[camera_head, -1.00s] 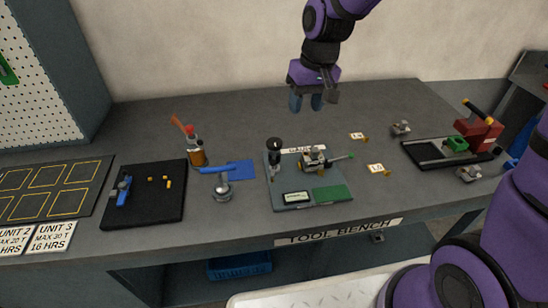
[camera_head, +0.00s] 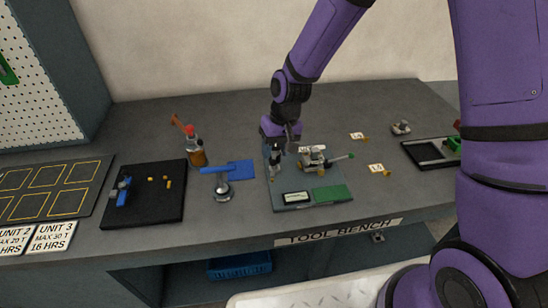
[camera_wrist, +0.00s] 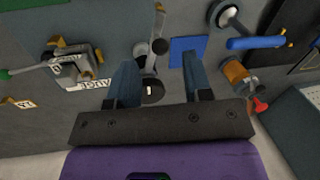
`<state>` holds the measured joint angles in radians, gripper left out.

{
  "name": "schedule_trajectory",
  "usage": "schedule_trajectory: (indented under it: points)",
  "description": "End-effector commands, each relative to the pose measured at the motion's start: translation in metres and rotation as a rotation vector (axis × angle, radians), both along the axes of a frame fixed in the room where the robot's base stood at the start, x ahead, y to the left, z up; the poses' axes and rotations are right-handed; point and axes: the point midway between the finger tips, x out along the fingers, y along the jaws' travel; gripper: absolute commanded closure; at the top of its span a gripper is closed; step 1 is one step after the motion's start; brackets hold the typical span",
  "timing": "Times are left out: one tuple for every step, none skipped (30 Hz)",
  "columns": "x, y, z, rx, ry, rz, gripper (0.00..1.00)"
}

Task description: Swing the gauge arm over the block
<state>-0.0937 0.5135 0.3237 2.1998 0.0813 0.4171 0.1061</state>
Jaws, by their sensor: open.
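The gauge plate (camera_head: 290,204) lies on the bench and carries a small display and a green pad. The gauge arm's post and bar (camera_head: 275,172) stand at its left side, mostly hidden by my gripper. In the wrist view, the gauge arm (camera_wrist: 158,46) shows between my fingers, with a round dark top (camera_wrist: 152,90) close to them. A metal clamp (camera_head: 312,157) with a green-tipped lever is right of it; I cannot clearly tell the block apart there. My gripper (camera_head: 275,152) is open above the gauge arm, its fingers to either side; contact cannot be told.
A blue-handled round tool (camera_head: 222,186) and a blue mat (camera_head: 241,170) are left of the plate, near an amber bottle (camera_head: 196,157). A black tray (camera_head: 145,205) lies farther left. Yellow-edged tags (camera_head: 378,169) lie to the right on open bench.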

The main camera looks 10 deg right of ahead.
Motion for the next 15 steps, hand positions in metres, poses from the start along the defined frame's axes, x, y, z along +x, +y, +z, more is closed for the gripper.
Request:
schedule_trajectory:
  points:
    - [-0.001,0.002,-0.008,-0.001,0.003,0.002,0.54]
    - [-0.001,0.003,-0.012,0.000,0.003,0.003,0.54]
    - [-0.001,0.004,-0.016,0.000,0.003,0.003,0.54]
    - [-0.001,0.004,-0.019,0.000,0.002,0.002,0.54]
    - [-0.001,0.005,-0.022,0.000,0.001,0.002,0.54]
    - [-0.001,0.005,-0.025,0.000,0.001,0.002,0.54]
    - [-0.001,0.005,-0.027,0.000,0.001,0.002,0.54]
    - [-0.002,0.006,-0.028,0.000,0.001,0.002,0.54]
    - [-0.001,0.006,-0.029,0.000,0.000,0.002,0.54]
    - [-0.001,0.006,-0.030,0.000,0.000,0.002,0.54]
    - [-0.001,0.006,-0.030,0.000,-0.001,0.002,0.54]
    - [-0.001,0.006,-0.031,0.000,-0.001,0.002,0.54]
    - [-0.001,0.006,-0.031,0.000,-0.001,0.002,0.54]
    - [-0.001,0.006,-0.031,0.000,-0.001,0.002,0.54]
    - [-0.001,0.006,-0.031,0.000,-0.001,0.002,0.54]
